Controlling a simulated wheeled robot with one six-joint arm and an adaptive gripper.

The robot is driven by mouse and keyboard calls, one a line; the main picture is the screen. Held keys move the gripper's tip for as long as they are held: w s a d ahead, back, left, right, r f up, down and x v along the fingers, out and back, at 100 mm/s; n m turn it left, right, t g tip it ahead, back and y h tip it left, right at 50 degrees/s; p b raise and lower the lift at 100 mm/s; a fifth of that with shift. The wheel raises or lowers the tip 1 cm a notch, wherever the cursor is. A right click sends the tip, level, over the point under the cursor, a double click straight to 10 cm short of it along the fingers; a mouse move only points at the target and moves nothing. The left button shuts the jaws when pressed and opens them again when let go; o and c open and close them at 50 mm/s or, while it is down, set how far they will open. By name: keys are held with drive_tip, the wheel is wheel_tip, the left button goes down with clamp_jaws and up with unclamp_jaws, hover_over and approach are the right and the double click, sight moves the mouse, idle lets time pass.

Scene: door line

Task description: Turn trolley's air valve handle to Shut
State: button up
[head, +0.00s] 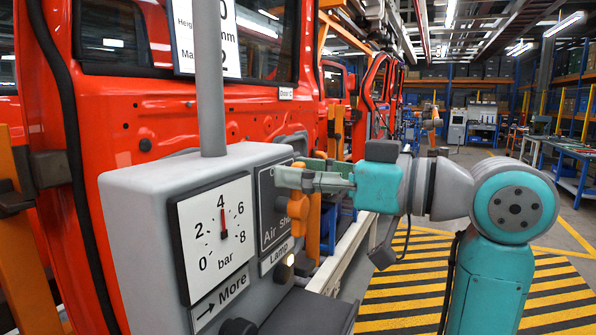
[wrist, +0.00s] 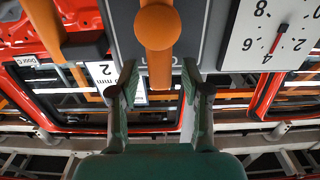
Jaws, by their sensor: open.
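The trolley's grey box (head: 150,200) carries a dark air valve panel (head: 268,205) lettered "Air" and "Shut", partly covered by my gripper. The orange valve handle (head: 298,207) stands out from this panel, roughly upright. In the wrist view the handle (wrist: 158,28) shows a round end at the top middle, and that picture is upside down. My gripper (head: 291,173) is open, its green fingers in front of the panel by the handle's upper part. In the wrist view the fingers (wrist: 158,80) are apart, on either side of the handle's line. Contact cannot be told.
A pressure gauge (head: 217,222) on the box points near 4 bar. A grey post (head: 209,80) rises from the box. Red door bodies stand behind; striped floor (head: 400,300) lies right.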

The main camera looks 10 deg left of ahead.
drive_tip(key=shift+w+a, duration=0.15)
drive_tip(key=shift+a, duration=0.25)
drive_tip(key=shift+c, duration=0.3)
clamp_jaws()
drive_tip(key=shift+w+d+f+m, duration=0.15)
drive_tip(key=shift+w+m, duration=0.25)
drive_tip(key=shift+m, duration=0.6)
drive_tip(key=shift+w+d+f+m, duration=0.15)
drive_tip(key=shift+w+m, duration=0.2)
drive_tip(key=shift+m, duration=0.65)
drive_tip(key=shift+w+d+m, duration=0.15)
drive_tip(key=shift+w+m, duration=0.25)
drive_tip(key=shift+m, duration=0.6)
